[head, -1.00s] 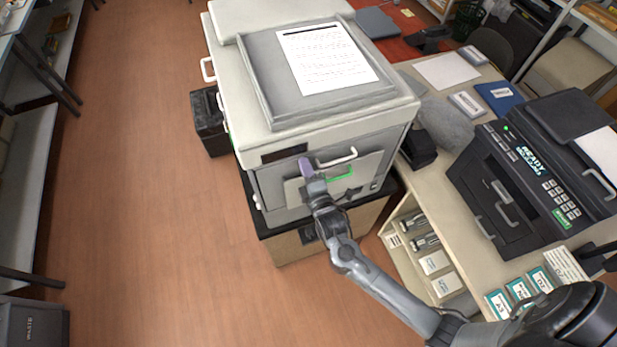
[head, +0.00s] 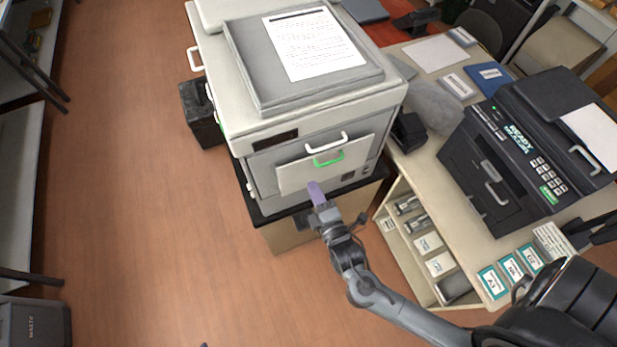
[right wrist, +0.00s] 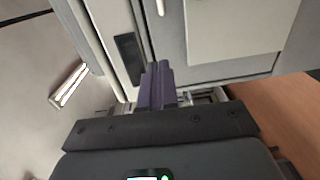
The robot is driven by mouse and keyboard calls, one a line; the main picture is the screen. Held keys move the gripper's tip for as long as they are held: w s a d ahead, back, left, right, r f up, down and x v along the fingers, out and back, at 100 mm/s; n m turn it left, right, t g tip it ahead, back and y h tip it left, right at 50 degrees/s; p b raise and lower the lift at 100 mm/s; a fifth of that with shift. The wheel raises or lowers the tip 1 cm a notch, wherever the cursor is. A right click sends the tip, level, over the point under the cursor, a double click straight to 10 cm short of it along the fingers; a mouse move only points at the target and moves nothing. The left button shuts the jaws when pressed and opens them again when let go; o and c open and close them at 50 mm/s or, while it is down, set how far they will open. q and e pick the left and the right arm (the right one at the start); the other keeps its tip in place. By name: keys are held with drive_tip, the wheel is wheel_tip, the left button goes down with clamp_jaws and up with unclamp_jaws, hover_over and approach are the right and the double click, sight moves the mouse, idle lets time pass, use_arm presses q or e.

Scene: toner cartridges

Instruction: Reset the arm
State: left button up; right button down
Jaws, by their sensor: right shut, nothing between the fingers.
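My right gripper (head: 316,190) reaches in from the lower right of the head view. Its purple fingers are together and empty, just in front of and below the front panel of the large grey printer (head: 265,160). The right wrist view also shows the closed fingers (right wrist: 158,85), with the printer's pale panels beyond them. My left gripper is not in the head view.
A black printer (head: 500,195) stands on the desk to the right, above shelves (head: 420,240) holding cartridges. A black bin (head: 202,112) is left of the grey printer. A waste box (head: 35,322) is at lower left. The floor (head: 130,200) on the left is clear.

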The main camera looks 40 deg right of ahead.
wheel_tip(320, 180, up, 6)
drive_tip(key=s+d+m+g+y+p, duration=0.1)
drive_tip(key=s+m+g+y+p, duration=0.1)
drive_tip(key=g+p, duration=0.15)
drive_tip(key=s+a+f+m+g+y+p, duration=0.1)
drive_tip(key=s+a+m+g+y+p, duration=0.1)
drive_tip(key=s+m+g, duration=0.8)
drive_tip(key=s+m, duration=0.1)
drive_tip(key=s, duration=0.3)
drive_tip(key=shift+f, duration=0.25)
